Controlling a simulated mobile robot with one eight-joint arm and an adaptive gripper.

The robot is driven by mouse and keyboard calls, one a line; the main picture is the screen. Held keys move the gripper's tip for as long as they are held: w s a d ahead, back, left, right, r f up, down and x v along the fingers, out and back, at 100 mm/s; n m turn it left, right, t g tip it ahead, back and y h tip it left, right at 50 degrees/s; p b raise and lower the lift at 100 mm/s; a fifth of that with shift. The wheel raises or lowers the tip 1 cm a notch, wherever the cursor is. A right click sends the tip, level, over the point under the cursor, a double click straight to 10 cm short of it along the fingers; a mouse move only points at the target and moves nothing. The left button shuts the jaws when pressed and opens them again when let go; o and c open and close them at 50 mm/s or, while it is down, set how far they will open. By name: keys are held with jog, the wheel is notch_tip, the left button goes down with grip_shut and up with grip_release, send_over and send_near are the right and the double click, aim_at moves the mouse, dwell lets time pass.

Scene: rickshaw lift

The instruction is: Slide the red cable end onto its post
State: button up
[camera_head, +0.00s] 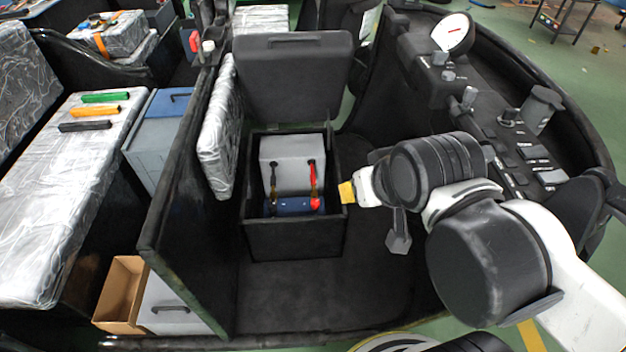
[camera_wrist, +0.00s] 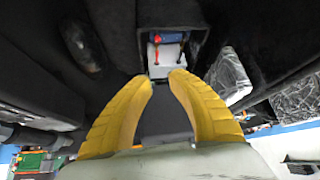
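A grey-white battery box (camera_head: 292,150) stands in an open black compartment (camera_head: 292,240). A red cable (camera_head: 313,182) and a dark cable (camera_head: 273,182) run down its near face towards a blue block (camera_head: 294,205). The red cable end (camera_head: 315,203) is a bright red blob at the block's right; it also shows in the wrist view (camera_wrist: 157,39). I cannot make out its post or whether the end is around it. My gripper (camera_head: 347,192) is right of the compartment. In the wrist view its yellow fingers (camera_wrist: 161,77) are apart, with nothing between them, pointing towards the battery.
A raised black lid (camera_head: 292,75) stands behind the compartment. A dark partition (camera_head: 185,180) rises at left, and a control console (camera_head: 510,130) lies at right. The dark floor (camera_head: 320,290) in front is clear. An open cardboard box (camera_head: 122,295) sits at lower left.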

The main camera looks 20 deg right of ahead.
jog(key=o, duration=0.4)
jog(key=shift+o, duration=0.5)
jog(key=shift+w+r, duration=0.1)
jog(key=shift+w, duration=0.05)
jog(key=m+g+y+b, duration=0.1)
jog(key=m+g, duration=0.1)
jog(key=m, duration=0.1)
send_over(314, 179)
jog(key=s, duration=0.4)
notch_tip(314, 179, down, 38)
jog(key=b+x, duration=0.1)
jog(key=x, duration=0.2)
jog(key=b+x, duration=0.2)
jog(key=x, duration=0.2)
jog(key=b+x, duration=0.1)
jog(key=x, duration=0.2)
jog(key=shift+s+d+f, duration=0.1)
jog(key=shift+d+f, duration=0.2)
jog(key=shift+f, duration=0.05)
